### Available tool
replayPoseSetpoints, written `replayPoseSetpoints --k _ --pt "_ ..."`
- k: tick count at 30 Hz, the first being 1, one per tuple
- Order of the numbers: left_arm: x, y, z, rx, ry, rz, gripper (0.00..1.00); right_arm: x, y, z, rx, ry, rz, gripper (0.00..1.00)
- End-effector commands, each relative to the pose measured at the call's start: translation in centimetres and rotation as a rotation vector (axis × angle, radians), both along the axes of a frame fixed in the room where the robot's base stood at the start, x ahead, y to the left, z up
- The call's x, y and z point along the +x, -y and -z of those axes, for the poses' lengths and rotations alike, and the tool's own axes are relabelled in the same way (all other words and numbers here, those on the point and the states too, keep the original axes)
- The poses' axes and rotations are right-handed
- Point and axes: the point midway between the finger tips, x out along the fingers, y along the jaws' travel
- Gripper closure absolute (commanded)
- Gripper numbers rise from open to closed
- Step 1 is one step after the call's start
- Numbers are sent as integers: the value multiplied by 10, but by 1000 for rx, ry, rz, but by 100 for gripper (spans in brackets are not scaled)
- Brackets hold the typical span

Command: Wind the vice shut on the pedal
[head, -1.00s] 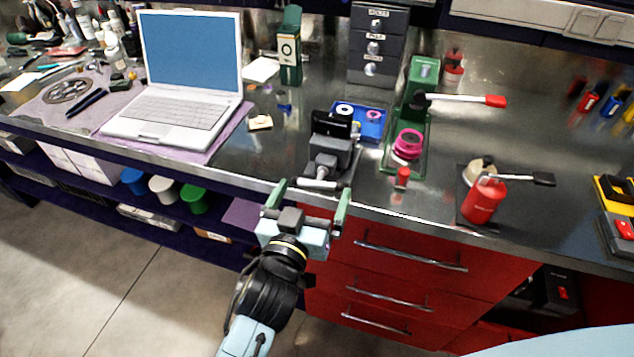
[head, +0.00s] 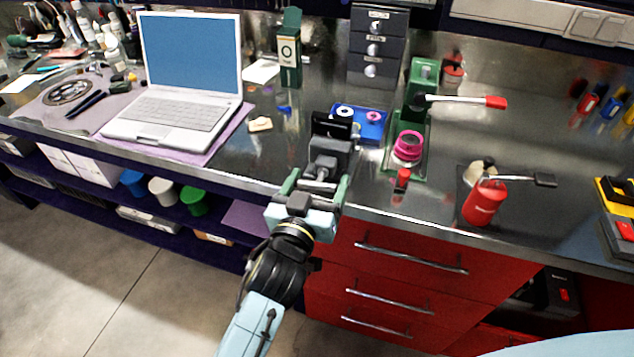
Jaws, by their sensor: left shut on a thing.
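The dark grey vice (head: 331,152) stands at the front edge of the steel bench. A black block that looks like the pedal (head: 331,124) sits at the top of the vice, between or by its jaws; whether the jaws touch it I cannot tell. The vice's screw and handle (head: 321,174) face me at the front edge. My left gripper (head: 317,186) is at the vice's front, its two green fingers on either side of the handle and shut on it. The gripper hides most of the handle bar. My right gripper is not in view.
A blue tray (head: 372,132) with small parts lies behind the vice. A green press (head: 419,90) with a red-tipped lever stands to its right, near a red bottle (head: 484,203). An open laptop (head: 178,100) is at left. Red drawers (head: 400,270) are below.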

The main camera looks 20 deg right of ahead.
Motion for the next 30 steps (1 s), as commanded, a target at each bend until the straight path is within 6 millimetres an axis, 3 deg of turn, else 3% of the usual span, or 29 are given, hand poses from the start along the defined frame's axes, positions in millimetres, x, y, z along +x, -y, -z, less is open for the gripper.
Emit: replayPoseSetpoints --k 8,30 --pt "0 0 0 45 28 0 46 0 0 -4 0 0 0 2" --pt "-1 1 1 401 268 -1 46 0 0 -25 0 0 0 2"
